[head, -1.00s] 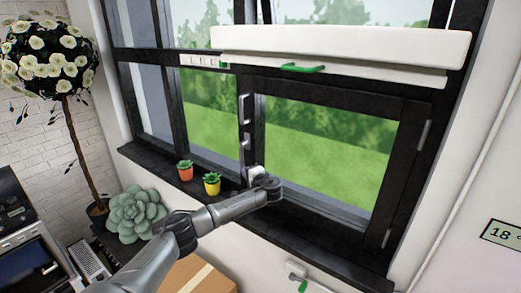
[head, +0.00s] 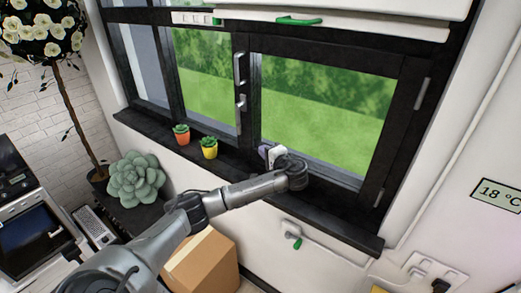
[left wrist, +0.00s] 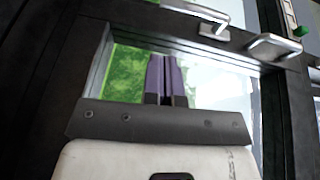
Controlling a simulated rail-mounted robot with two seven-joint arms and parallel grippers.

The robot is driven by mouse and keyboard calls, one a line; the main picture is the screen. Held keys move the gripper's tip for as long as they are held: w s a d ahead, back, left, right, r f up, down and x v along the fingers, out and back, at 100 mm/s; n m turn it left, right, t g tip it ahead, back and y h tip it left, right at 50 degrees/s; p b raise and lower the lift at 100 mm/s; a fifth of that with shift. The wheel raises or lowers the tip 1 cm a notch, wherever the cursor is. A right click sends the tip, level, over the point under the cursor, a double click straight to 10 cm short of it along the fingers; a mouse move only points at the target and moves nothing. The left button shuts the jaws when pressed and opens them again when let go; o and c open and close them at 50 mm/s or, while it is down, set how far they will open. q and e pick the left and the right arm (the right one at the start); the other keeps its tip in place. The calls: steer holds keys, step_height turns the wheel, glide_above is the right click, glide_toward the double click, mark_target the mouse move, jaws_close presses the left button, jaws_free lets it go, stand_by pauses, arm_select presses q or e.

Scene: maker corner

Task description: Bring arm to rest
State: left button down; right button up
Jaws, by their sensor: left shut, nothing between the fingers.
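My left arm reaches in from the bottom left of the head view. My left gripper (head: 266,152) is in front of the lower part of the black window frame, right of the two potted plants. In the left wrist view its purple fingers (left wrist: 166,80) are together with nothing between them. They point towards the window glass, and the metal window handles (left wrist: 270,45) are beyond them. In the head view the window handle (head: 239,68) is above the gripper and apart from it. My right gripper is not in view.
An orange pot (head: 183,139) and a yellow pot (head: 209,151) stand on the dark sill (head: 135,122). A cardboard box (head: 205,262) is below my arm. A large succulent (head: 135,178) is at the left. A green-tipped wall fitting (head: 292,237) is below the sill.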

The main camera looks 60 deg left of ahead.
arm_select(q)
steer(key=shift+d, duration=0.15)
stand_by(0.6)
steer(key=w+d+r+m+t+h, duration=0.25)
steer(key=d+t, duration=0.25)
steer(key=d, duration=0.3)
steer(key=w+d+r+m+t+h, duration=0.1)
steer(key=w+d+t+h, duration=0.3)
steer(key=d, duration=0.3)
steer(key=s+d+f+m+t+h+p, duration=0.1)
steer(key=s+d+f+t+h+p, duration=0.15)
steer(key=d, duration=0.55)
steer(key=s+d+f+m+t+h+p, duration=0.1)
steer(key=s+d+f+h, duration=0.15)
steer(key=d, duration=0.55)
steer(key=s+d+f+g+h+p, duration=0.1)
steer(key=s+d+f, duration=0.3)
steer(key=s, duration=0.5)
steer(key=s+d+f+n+g+h+p, duration=0.1)
steer(key=s+d+f+g+h+p, duration=0.1)
steer(key=s, duration=0.8)
steer(key=s+d+f+g+h+p, duration=0.2)
steer(key=s+d+f+g+p, duration=0.1)
steer(key=s+f, duration=0.4)
steer(key=s+d+g, duration=0.1)
steer(key=s+d, duration=0.1)
steer(key=s, duration=0.1)
steer(key=shift+d+n, duration=0.35)
steer(key=shift+d, duration=0.05)
